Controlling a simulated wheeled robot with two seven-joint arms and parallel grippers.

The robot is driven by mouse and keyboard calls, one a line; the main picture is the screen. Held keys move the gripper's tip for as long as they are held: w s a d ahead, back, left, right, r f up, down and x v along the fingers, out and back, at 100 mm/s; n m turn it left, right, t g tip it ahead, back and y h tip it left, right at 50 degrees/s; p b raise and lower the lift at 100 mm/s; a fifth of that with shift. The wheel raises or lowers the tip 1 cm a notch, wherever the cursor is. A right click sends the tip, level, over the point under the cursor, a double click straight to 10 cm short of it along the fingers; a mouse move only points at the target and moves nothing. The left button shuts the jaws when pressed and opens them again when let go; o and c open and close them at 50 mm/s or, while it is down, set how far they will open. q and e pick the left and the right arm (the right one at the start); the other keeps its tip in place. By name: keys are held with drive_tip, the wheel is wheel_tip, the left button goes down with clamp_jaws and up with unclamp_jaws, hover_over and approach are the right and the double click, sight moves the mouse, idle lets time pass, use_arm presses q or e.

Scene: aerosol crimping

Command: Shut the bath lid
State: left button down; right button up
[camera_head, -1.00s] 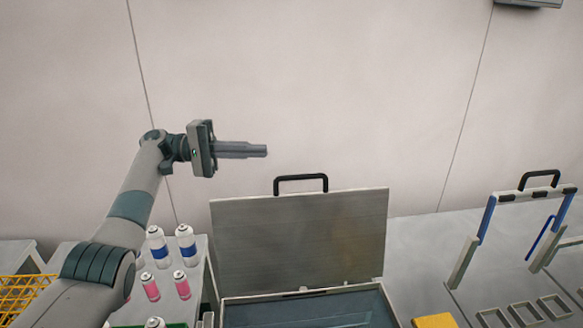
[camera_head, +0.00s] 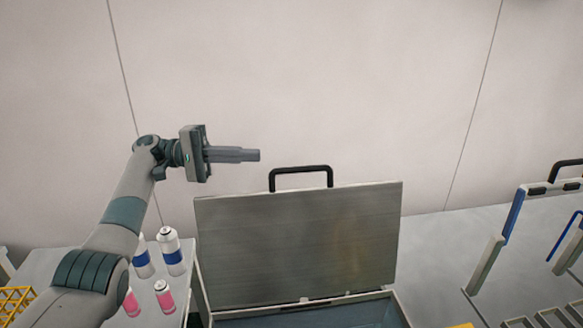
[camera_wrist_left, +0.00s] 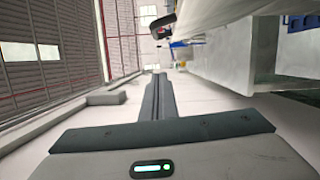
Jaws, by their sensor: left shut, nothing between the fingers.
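The bath lid (camera_head: 298,240) stands open and upright at the back of the bath (camera_head: 300,315), with a black handle (camera_head: 301,172) on its top edge. The bath's dark inside shows only partly at the bottom of the head view. My left gripper (camera_head: 258,155) is shut and empty. In the head view it appears above and to the left of the handle, apart from it, fingers pointing right. In the left wrist view the closed fingers (camera_wrist_left: 160,80) point away, and a black handle (camera_wrist_left: 163,24) shows beyond them. My right gripper is not in view.
Blue-banded cans (camera_head: 172,252) and pink cans (camera_head: 164,296) stand on a table left of the bath. A yellow basket (camera_head: 14,302) is at far left. A blue-and-grey frame with a black handle (camera_head: 565,170) stands at right. The wall area above the lid is clear.

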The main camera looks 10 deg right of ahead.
use_arm(q)
drive_tip(key=shift+s+r, duration=0.15)
drive_tip(key=shift+d, duration=0.15)
drive_tip(key=s+d+p, duration=0.6)
drive_tip(key=d+p, duration=0.3)
drive_tip(key=shift+s+d+r, duration=0.15)
drive_tip(key=shift+s+d, duration=0.05)
idle(0.4)
idle(0.4)
